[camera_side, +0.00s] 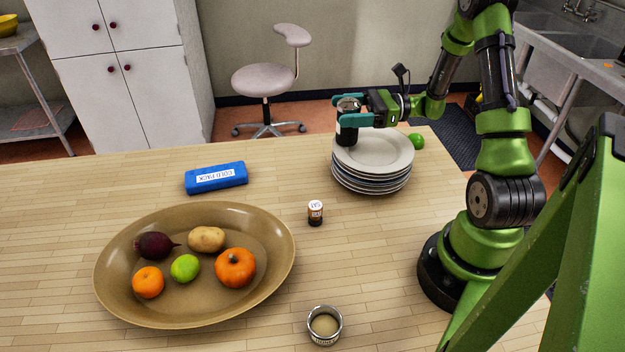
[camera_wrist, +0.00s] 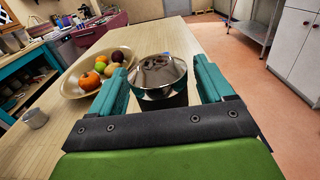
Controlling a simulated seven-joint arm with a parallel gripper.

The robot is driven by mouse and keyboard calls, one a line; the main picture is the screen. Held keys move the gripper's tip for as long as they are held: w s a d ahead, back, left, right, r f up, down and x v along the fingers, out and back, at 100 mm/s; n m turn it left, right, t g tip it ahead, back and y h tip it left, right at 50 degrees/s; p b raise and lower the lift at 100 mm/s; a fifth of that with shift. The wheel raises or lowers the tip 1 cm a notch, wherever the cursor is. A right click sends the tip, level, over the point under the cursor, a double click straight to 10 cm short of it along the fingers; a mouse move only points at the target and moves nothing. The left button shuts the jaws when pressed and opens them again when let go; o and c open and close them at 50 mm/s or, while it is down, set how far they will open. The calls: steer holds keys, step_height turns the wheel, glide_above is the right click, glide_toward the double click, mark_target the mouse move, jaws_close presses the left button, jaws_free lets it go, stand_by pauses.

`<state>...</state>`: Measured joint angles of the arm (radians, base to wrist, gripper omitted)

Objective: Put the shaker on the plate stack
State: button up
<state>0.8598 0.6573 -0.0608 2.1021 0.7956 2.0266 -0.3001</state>
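The shaker (camera_side: 347,134) has a dark body and a shiny metal top. The plate stack (camera_side: 384,150), white on top with bluish plates below, stands on the table. In the side view, the shaker's lower end overlaps the stack's far left rim; I cannot tell whether it touches. The stack is hidden in the wrist view.
A large brown bowl (camera_side: 120,285) holds fruit and vegetables. A blue cold pack (camera_side: 215,178), an open can (camera_side: 325,326) and a green lime (camera_side: 416,141) are also on the table.

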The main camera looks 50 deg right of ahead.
steer(key=shift+o, duration=0.2)
steer(key=shift+r, duration=0.1)
steer(key=shift+s+d, duration=0.2)
steer(key=v, duration=1.1)
steer(key=shift+s+d, duration=0.15)
